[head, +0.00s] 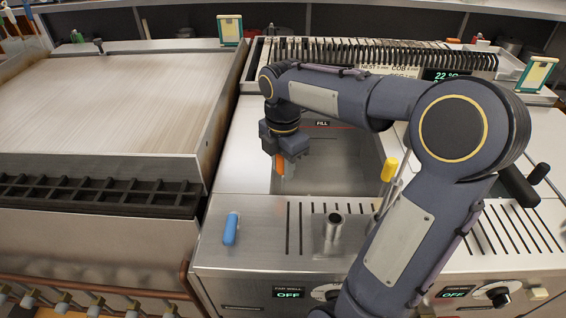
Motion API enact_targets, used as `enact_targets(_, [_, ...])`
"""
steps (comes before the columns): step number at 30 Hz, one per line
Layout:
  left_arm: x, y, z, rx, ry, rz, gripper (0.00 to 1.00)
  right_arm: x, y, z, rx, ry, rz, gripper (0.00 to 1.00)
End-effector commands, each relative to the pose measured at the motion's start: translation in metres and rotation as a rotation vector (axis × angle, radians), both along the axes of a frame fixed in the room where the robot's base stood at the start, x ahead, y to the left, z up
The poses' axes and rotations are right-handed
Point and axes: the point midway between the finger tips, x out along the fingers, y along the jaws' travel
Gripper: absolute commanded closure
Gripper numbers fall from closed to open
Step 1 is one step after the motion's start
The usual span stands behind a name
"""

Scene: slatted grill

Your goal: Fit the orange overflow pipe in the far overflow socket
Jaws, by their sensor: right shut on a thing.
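My right gripper (282,152) points down over the left part of a sunken steel basin (325,165), shut on an orange pipe (279,166). Only a short orange piece of the pipe shows below the fingers, with a pale lower end. I cannot tell whether its lower end touches anything. The far overflow socket cannot be made out; my arm and gripper cover part of the basin. My left gripper is not in view.
A short metal tube (334,226) stands on the slotted front ledge. A blue handle (231,229) lies left of it. A flat griddle (120,100) fills the left.

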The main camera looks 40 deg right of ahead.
Motion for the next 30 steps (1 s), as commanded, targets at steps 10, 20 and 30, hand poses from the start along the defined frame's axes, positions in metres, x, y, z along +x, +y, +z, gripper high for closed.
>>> enact_targets(10, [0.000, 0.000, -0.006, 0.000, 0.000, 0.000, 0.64, 0.000, 0.000, -0.009, 0.000, 0.000, 0.000, 0.97])
enact_targets(20, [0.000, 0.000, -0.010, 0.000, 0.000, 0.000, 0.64, 0.000, 0.000, -0.018, 0.000, 0.000, 0.000, 0.97])
enact_targets(30, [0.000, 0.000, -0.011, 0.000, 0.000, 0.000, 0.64, 0.000, 0.000, -0.019, 0.000, 0.000, 0.000, 0.48])
